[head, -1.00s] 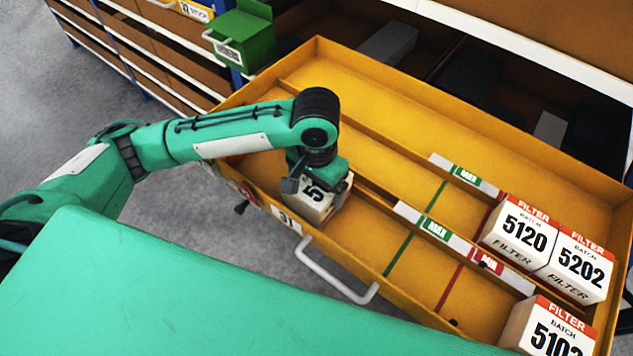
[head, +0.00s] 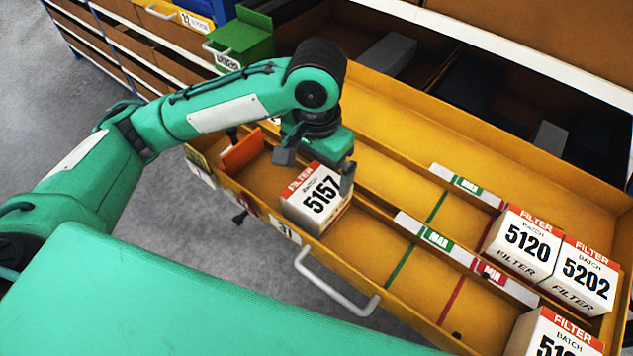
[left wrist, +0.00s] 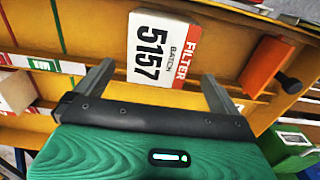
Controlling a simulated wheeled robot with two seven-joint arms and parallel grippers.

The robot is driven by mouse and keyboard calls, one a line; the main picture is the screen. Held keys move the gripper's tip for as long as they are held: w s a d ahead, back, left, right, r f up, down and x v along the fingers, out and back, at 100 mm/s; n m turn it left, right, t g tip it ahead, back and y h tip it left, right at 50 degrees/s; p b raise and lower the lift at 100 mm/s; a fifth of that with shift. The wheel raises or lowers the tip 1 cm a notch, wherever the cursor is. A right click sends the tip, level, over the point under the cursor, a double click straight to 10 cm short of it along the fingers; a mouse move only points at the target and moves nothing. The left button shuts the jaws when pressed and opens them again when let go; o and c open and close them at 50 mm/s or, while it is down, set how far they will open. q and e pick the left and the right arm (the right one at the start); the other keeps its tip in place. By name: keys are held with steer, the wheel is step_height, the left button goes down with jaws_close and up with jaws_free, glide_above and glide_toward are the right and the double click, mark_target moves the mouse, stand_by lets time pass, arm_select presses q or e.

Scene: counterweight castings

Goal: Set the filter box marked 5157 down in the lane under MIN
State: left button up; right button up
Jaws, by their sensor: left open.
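The filter box marked 5157 (head: 316,200), white with a red top band, stands in the front lane of the yellow drawer, at its left part. It lies left of the green line (head: 399,267) and well left of the red line (head: 451,300) below the red MIN label (head: 489,272). My left gripper (head: 315,169) is open just above the box, with nothing between its fingers. In the left wrist view the box (left wrist: 160,50) shows its whole label beyond the open fingers (left wrist: 157,76). My right gripper is not in view.
Boxes 5120 (head: 526,242) and 5202 (head: 580,275) stand in the lane behind; another box (head: 553,336) is at the front lane's right end. An orange block (head: 242,151) is at the left end.

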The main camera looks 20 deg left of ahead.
arm_select(q)
steer(key=shift+r, duration=1.45)
